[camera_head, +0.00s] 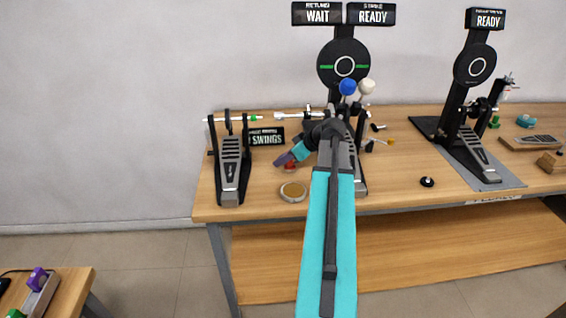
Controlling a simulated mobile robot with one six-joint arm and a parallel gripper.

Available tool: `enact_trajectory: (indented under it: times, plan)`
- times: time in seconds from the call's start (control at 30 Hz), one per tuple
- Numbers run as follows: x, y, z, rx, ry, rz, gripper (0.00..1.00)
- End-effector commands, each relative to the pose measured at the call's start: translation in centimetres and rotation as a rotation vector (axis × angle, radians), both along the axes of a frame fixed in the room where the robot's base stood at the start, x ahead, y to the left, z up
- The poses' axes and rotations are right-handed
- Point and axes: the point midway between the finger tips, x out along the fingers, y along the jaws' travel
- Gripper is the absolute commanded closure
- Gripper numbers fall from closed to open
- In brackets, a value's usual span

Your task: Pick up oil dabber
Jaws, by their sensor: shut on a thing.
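My gripper (286,159) is at the left end of my bent wrist, low over the wooden bench. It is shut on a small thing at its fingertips. A small red piece (290,167) shows just under the fingertips, and I take it to be part of the oil dabber. The gripper covers most of it, so its full shape is hidden. I cannot tell whether it touches the bench. A round tin (293,191) with a tan top sits on the bench just below the gripper in the picture.
A grey pedal (230,170) stands left on the bench (400,195). My arm partly covers a middle pedal with blue and white beaters. A small brush-like tool (386,141) lies right of it. Another pedal (470,148) stands right, with a black puck (427,182) nearby.

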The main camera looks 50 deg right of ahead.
Motion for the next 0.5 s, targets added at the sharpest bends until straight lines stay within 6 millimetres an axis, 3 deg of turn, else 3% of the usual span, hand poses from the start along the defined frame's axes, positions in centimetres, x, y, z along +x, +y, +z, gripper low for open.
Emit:
enact_trajectory:
  times: [0.37, 0.5]
  plan:
    - [-0.1, 0.0, 2.8, -0.003, -0.001, 0.000, 1.00]
    - [-2.3, 0.4, 2.7, -0.001, 0.000, -0.002, 1.00]
